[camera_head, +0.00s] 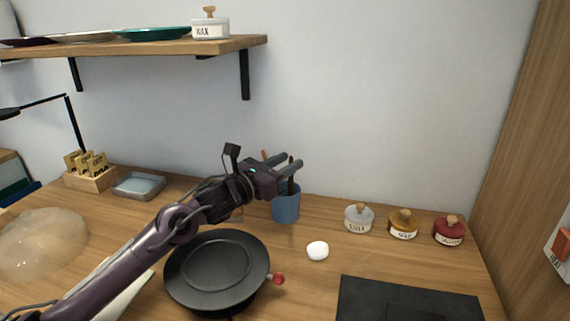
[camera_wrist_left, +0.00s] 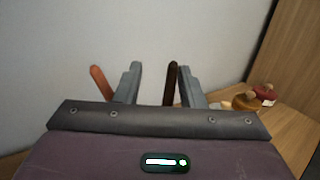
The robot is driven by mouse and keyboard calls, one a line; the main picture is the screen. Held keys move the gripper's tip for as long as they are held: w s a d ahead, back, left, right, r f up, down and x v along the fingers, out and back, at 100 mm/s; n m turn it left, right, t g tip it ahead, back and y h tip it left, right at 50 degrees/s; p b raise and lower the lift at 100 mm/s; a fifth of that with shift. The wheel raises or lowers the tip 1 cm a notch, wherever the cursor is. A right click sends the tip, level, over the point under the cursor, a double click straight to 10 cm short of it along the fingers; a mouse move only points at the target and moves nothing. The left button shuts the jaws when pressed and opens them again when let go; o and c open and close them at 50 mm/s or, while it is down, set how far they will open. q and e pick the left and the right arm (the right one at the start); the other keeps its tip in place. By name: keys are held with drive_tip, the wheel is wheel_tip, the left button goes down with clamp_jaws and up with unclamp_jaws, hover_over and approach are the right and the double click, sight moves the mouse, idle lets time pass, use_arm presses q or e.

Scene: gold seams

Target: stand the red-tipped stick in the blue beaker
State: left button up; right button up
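The blue beaker (camera_head: 286,207) stands on the bench below my left gripper (camera_head: 297,163). My left gripper points right above its rim, its fingers apart. In the left wrist view a dark stick (camera_wrist_left: 170,84) rises between the fingers (camera_wrist_left: 157,85), closer to the right finger; I cannot tell whether they touch. A rust-orange stick (camera_wrist_left: 100,82) leans outside the left finger; its top also shows behind the gripper in the head view (camera_head: 265,155). The sticks' lower ends are hidden. I cannot make out a clear red tip on either stick. My right gripper is not in view.
A black round wheel (camera_head: 215,272) with a red knob (camera_head: 278,279) stands in front. A white lump (camera_head: 317,250) lies near the beaker. Lidded jars (camera_head: 403,224) stand at right, a dark mat (camera_head: 410,302) at front right. A shelf (camera_head: 150,46) hangs above.

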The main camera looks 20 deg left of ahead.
use_arm(q)
drive_tip(key=shift+s, duration=0.1)
drive_tip(key=b+v, duration=0.1)
drive_tip(key=v, duration=0.6)
drive_tip(key=shift+s+a+b, duration=0.2)
drive_tip(key=shift+s+b, duration=0.05)
drive_tip(key=shift+b, duration=0.05)
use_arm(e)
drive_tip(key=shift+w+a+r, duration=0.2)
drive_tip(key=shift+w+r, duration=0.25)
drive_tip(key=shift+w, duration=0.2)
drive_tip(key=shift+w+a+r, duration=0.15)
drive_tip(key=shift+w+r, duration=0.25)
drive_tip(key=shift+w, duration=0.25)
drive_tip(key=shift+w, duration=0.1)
